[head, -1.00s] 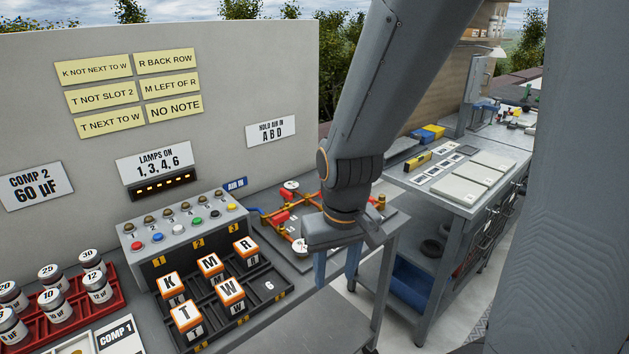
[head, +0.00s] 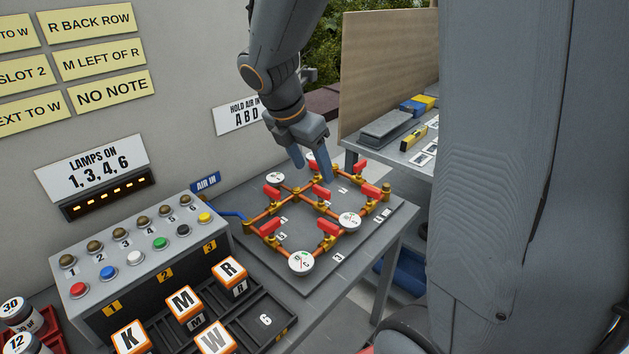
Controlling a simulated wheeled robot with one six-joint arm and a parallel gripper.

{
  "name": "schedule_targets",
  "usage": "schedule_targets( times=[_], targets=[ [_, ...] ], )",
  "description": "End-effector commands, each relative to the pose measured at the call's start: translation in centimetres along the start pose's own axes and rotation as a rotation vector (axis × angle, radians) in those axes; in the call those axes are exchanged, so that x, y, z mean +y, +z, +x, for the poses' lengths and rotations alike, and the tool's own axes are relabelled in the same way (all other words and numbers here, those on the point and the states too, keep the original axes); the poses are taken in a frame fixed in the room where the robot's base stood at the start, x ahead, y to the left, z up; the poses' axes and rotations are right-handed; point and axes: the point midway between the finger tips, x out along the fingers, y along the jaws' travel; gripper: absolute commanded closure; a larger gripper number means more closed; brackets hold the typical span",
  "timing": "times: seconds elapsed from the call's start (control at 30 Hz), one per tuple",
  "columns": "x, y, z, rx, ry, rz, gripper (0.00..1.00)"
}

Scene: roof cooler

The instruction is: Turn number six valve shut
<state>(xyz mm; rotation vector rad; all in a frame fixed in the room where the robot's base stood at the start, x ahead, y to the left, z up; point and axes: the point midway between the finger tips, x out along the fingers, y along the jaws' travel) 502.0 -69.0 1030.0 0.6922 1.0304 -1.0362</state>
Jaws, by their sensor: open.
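A grey board (head: 290,275) carries a grid of copper pipes with brass fittings and several red valve handles. The number labels by the valves are too small to read surely, so I cannot tell which is number six. Red handles show at the left (head: 271,192), middle (head: 321,192), right (head: 371,191), front left (head: 268,228) and front right (head: 327,228). My gripper (head: 309,165) is open with its blue fingers pointing down over the back of the pipe grid. It hides part of the back pipes and a gauge; I see no handle held.
Round white gauges (head: 301,262) sit on the pipe corners. A lamp and button box (head: 140,245) and letter-cube tray (head: 262,322) stand at the left. A wall with a "HOLD AIR IN A B D" sign (head: 240,115) rises behind. A second bench (head: 400,150) lies beyond.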

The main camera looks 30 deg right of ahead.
Motion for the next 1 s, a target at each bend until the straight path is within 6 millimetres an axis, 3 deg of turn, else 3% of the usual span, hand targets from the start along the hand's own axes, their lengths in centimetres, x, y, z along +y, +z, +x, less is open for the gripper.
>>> schedule_targets(
  times=[0.5,0.87,1.0],
  targets=[
    [-0.1,0.0,6.8,0.001,-0.003,-0.001,0.41],
    [0.0,0.0,7.5,0.001,0.0,-0.002,0.41],
    [0.0,0.0,7.5,0.001,0.0,-0.001,0.59]
  ],
)
